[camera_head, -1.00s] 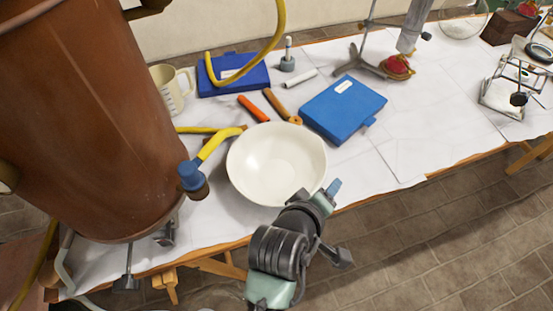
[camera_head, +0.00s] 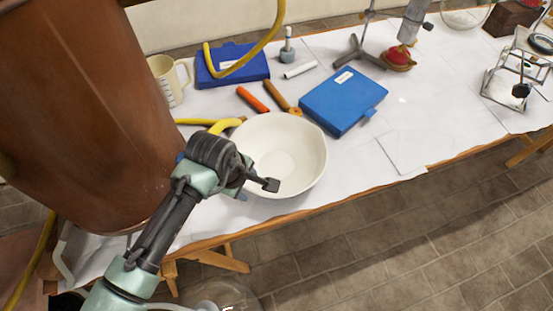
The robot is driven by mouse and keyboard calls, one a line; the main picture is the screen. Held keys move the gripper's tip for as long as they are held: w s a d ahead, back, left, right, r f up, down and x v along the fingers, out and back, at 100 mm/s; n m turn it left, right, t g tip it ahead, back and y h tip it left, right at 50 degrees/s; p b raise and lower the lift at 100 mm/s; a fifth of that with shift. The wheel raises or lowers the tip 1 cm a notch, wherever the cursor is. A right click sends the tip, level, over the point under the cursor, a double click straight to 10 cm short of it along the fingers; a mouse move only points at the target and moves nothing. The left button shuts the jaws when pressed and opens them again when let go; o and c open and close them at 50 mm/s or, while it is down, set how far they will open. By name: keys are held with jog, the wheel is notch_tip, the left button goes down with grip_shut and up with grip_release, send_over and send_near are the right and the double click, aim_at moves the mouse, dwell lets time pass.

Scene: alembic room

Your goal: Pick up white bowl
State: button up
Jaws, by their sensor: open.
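The white bowl (camera_head: 290,152) is round, upright and looks empty. It sits on the white-covered table near the front edge, just right of the large brown vessel. My gripper (camera_head: 238,182) is at the bowl's left and near side, and it covers part of the left rim in this view. The gripper is open with nothing seen in it. Its fingers are mostly hidden behind the wrist, and I cannot tell whether they touch the bowl.
The brown vessel (camera_head: 85,110) stands close on the left. Orange-handled tools (camera_head: 252,100), a blue box (camera_head: 343,101), another blue box (camera_head: 231,65) and a beaker (camera_head: 168,80) lie behind the bowl.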

aim_at(252, 190)
jog(key=shift+x, duration=4)
jog(key=shift+r, duration=0.1)
grip_shut()
jog(key=shift+s+a, duration=0.1)
